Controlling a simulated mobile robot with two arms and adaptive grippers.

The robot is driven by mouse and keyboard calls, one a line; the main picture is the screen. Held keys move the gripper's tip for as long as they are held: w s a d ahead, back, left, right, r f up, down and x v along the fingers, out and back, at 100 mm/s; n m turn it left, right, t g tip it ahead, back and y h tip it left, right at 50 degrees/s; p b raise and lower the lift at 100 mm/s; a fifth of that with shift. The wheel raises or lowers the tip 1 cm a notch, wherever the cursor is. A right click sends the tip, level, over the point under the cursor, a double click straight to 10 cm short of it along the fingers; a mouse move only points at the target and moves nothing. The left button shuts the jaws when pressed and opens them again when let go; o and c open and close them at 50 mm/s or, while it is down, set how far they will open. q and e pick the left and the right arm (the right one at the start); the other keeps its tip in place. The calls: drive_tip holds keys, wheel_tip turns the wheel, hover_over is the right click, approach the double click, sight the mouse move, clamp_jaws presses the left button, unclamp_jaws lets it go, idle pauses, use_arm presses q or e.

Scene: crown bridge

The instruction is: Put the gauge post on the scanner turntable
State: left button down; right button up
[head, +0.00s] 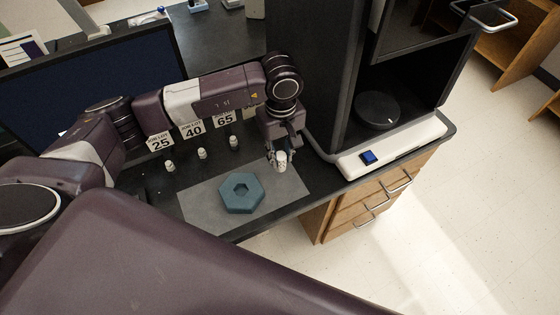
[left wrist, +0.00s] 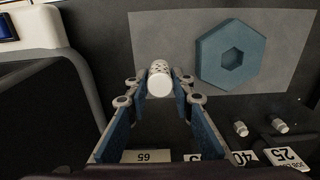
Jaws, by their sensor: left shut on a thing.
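A small white gauge post (head: 281,163) with dark marks is between the fingers of my left gripper (head: 280,153), which is shut on it. The post hangs above the back right part of a grey mat, left of the scanner's front. It also shows in the left wrist view (left wrist: 159,80), between the fingertips. The scanner turntable (head: 377,110) is a round black disc inside the dark scanner housing (head: 318,75), right of my gripper; its top looks empty. My right gripper is not in view.
A teal hexagonal block (head: 241,193) with a hole lies on the grey mat (head: 200,205). Several small white posts (head: 202,154) stand by cards marked 25, 40 and 65. The scanner's white base (head: 400,148) has a blue button (head: 368,157). A monitor (head: 80,90) stands at left.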

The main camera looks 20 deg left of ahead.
sight(280, 166)
use_arm(q)
wheel_tip(280, 166, down, 4)
drive_tip(key=shift+f+p, duration=0.25)
drive_tip(key=shift+p, duration=0.2)
drive_tip(key=shift+f+b, duration=0.35)
drive_tip(key=shift+f, duration=0.05)
drive_tip(key=c, duration=1.7)
unclamp_jaws()
drive_tip(key=shift+r, duration=0.1)
